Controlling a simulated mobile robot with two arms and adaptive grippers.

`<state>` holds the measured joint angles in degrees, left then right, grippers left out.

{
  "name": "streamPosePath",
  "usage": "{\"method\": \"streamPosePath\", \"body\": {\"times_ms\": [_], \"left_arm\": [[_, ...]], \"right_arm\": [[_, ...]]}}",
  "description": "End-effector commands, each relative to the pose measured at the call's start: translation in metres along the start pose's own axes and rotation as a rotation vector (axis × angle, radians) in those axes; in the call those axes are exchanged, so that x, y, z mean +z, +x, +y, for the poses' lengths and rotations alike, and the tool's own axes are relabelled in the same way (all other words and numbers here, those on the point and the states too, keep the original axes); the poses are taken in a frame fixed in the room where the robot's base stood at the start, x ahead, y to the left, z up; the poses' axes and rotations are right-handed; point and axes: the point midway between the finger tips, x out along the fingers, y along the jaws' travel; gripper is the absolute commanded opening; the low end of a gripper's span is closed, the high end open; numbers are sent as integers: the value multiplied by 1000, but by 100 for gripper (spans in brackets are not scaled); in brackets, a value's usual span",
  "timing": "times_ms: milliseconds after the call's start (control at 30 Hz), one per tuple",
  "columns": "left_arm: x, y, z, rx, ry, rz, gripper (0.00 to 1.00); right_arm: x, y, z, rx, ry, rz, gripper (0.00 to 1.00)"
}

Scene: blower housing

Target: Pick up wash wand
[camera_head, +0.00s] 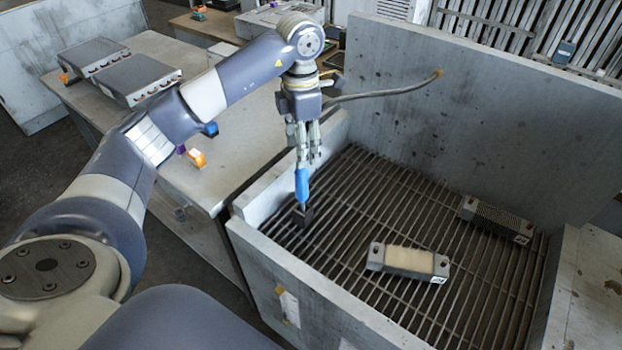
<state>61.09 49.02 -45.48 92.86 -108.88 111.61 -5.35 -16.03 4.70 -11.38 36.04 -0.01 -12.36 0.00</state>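The tool's upper end meets the fingertips in the picture. I cannot tell whether the fingers are closed on it. The dark end appears over the grate (350,215); whether it touches is unclear. My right gripper is not in view.
A curved grey hose or pipe (385,92) with a brass-coloured end runs behind my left gripper. Two finned blocks, one near (408,262) and one farther right (495,219), lie on the grate. High basin walls stand at the back. A bench (200,170) with grey boxes (125,75) is at left.

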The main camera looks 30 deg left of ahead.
Motion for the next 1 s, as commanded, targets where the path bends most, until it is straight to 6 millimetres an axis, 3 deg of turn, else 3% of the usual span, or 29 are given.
{"method": "streamPosePath", "body": {"times_ms": [167,400,500,833,1000], "left_arm": [[-2,26,-1,-3,0,8,52],[-1,52,-1,-2,0,3,52],[-1,57,-2,-4,1,4,52],[-1,98,-3,-4,0,3,52],[-1,104,-3,-2,1,0,52]], "right_arm": [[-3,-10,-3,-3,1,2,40],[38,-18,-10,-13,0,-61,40],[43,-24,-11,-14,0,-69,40],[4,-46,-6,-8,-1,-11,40],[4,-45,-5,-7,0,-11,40]]}}
